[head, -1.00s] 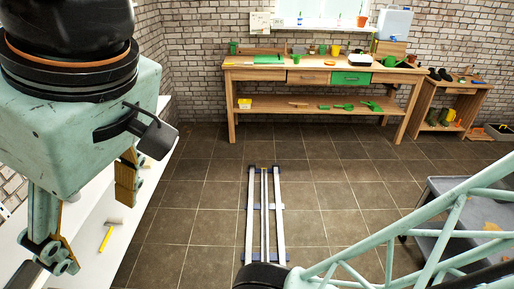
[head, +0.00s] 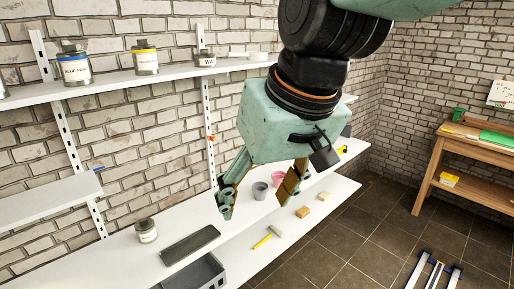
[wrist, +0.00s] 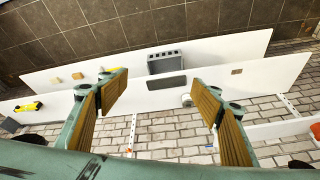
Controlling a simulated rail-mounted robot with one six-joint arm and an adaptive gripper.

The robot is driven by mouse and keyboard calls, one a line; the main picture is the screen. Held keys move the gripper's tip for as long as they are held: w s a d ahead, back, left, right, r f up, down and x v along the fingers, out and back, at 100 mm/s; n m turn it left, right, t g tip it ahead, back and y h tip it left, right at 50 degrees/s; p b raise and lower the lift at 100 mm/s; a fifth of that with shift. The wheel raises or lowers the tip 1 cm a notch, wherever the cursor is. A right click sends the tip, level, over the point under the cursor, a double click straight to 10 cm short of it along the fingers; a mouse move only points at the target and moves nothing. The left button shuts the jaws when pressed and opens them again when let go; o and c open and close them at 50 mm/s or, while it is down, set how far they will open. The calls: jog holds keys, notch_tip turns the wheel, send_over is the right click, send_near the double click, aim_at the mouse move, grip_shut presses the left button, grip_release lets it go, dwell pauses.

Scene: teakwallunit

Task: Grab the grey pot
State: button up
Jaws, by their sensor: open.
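The grey pot (head: 260,190) is a small cup-shaped pot on the lower white shelf in the head view, beside a pink pot (head: 277,179). My gripper (head: 254,210) is open and empty, pointing down over the shelf side. In the head view the grey pot appears between its two fingers, but the gripper looks nearer to the camera and apart from it. In the wrist view the open fingers (wrist: 157,95) frame the shelves, and I cannot make out the grey pot there; a finger may hide it.
The lower shelf (head: 110,262) also holds a jar (head: 146,230), a dark flat slab (head: 190,245) and, below, a grey crate (head: 205,272) and a hammer (head: 268,236). Paint tins (head: 75,66) stand on the upper shelf (head: 115,83). A wooden bench (head: 470,150) is at right.

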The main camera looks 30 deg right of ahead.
jog(key=w+d+f+m+p, duration=0.1)
jog(key=w+d+f+p, duration=0.1)
jog(key=w, duration=0.9)
jog(key=w+d+f+t+p, duration=0.1)
jog(key=w+d+f+p, duration=0.1)
jog(key=w, duration=0.9)
jog(key=w+d+f+m+p, duration=0.1)
jog(key=w+d+f, duration=0.1)
jog(key=w, duration=1)
jog(key=w+d+f+m+h+p, duration=0.1)
jog(key=w+d+f+p, duration=0.1)
jog(key=w+d+f, duration=0.3)
jog(key=w+d+f+m+h+p, duration=0.1)
jog(key=w+d+f, duration=0.5)
jog(key=f, duration=0.6)
jog(key=w+d+f+m+h+p, duration=0.1)
jog(key=w+d+f+p, duration=0.1)
jog(key=w+d+f, duration=0.3)
jog(key=shift+w+d+f+h+p, duration=0.35)
jog(key=shift+w+d+f+h, duration=0.05)
jog(key=shift+d+f, duration=1.4)
send_over(260, 195)
jog(key=shift+w+d+f+b, duration=0.1)
jog(key=shift+w+f+b, duration=0.1)
jog(key=shift+f, duration=1.55)
jog(key=shift+w+d+f+b, duration=0.1)
jog(key=shift+f+b, duration=0.1)
jog(key=shift+f, duration=1.55)
